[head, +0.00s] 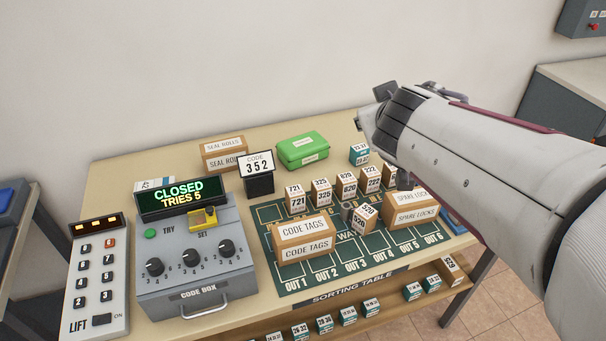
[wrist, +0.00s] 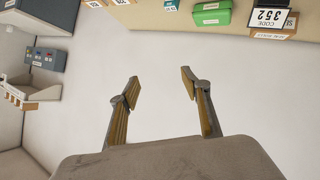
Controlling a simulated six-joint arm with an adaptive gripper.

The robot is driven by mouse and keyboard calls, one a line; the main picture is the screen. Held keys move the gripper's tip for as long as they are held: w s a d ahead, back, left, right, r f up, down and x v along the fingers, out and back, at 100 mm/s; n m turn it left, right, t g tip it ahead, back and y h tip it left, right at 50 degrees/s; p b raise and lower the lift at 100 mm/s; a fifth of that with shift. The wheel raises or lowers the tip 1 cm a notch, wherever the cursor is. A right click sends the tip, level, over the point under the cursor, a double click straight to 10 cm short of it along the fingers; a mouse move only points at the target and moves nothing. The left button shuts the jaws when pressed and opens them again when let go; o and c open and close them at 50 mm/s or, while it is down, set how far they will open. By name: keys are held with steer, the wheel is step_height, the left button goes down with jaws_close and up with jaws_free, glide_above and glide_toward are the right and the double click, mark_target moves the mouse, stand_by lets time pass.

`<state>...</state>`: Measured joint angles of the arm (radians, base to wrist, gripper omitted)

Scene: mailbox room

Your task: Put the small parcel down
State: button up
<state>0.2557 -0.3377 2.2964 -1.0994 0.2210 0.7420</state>
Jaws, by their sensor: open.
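Several small parcels with number labels stand on the green mat (head: 285,243) of the sorting table in the head view. A row holds parcel 721 (head: 295,199), parcel 325 (head: 321,192), parcel 820 (head: 346,186) and parcel 222 (head: 370,179); another beside it is partly hidden by my arm. Parcel 520 (head: 363,220) stands turned at an angle in front of the row, between two cartons. In the wrist view my gripper (wrist: 160,88) is open and empty, with only pale wall or floor between its fingers. In the head view my arm hides most of the gripper.
The code tags carton (head: 305,247) and spare locks carton (head: 412,215) sit on the mat. Behind stand a green case (head: 302,150), a seal rolls carton (head: 224,156) and a code 352 sign (head: 258,165). The code box (head: 190,265) reads closed, tries 5.

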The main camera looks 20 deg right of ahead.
steer(key=s+a+f+g+y, duration=0.2)
steer(key=s+a+f, duration=0.3)
steer(key=s+a, duration=0.3)
steer(key=s+a+f+g+y, duration=0.3)
steer(key=s+a+f, duration=0.3)
steer(key=s, duration=0.7)
steer(key=a, duration=0.2)
steer(key=shift+a+f+g+y, duration=0.15)
steer(key=shift+a+g+y, duration=0.15)
steer(key=shift+a+y, duration=0.1)
steer(key=c, duration=0.4)
steer(key=shift+o, duration=0.2)
